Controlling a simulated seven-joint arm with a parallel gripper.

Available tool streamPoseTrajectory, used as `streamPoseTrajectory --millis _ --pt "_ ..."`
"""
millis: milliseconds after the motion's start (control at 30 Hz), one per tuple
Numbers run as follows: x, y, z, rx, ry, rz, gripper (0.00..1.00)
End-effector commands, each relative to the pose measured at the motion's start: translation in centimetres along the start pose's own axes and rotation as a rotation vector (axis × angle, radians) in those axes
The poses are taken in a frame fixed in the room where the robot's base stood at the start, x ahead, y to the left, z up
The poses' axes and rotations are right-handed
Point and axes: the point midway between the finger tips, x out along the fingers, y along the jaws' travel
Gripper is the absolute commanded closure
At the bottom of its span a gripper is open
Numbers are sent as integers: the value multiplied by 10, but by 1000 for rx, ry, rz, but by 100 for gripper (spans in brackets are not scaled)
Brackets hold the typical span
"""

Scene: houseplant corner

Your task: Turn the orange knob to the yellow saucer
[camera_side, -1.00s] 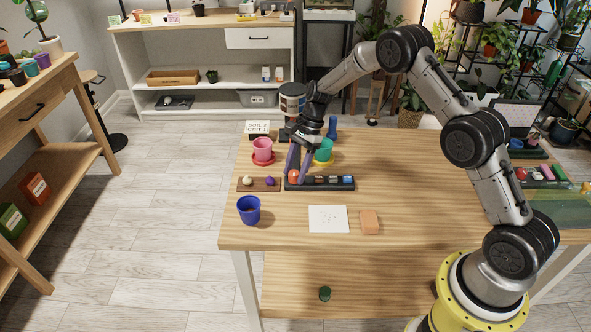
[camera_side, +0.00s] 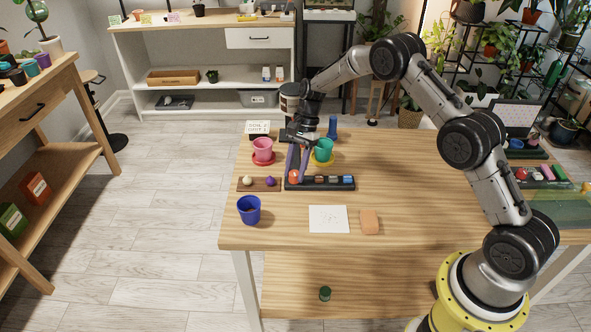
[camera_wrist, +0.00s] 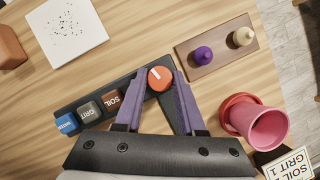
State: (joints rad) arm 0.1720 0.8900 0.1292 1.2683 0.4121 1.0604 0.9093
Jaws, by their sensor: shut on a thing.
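The orange knob (camera_wrist: 160,79) sits at one end of a black panel (camera_wrist: 140,98), with a short white mark on its top toward the upper left in the wrist view. The purple fingers of my gripper (camera_wrist: 162,82) are shut on the knob from both sides. In the side view the knob (camera_side: 294,177) shows at the panel's left end, below my gripper (camera_side: 295,172). The yellow saucer (camera_side: 325,163) lies behind the panel under a teal pot (camera_side: 323,149), partly hidden by the pot and my gripper.
A pink pot (camera_side: 262,147) on a red saucer stands left of my gripper. A wooden board (camera_side: 258,185) with a cream and a purple knob lies left of the panel. A blue pot (camera_side: 249,210), white card (camera_side: 328,219) and orange block (camera_side: 369,222) are in front. The table's right middle is clear.

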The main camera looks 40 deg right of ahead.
Motion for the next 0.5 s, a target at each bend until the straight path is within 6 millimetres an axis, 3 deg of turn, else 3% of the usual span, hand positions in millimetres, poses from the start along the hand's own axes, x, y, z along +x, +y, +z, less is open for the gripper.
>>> streamPoseTrajectory --millis 500 --pt "0 -3 0 -404 3 167 100"
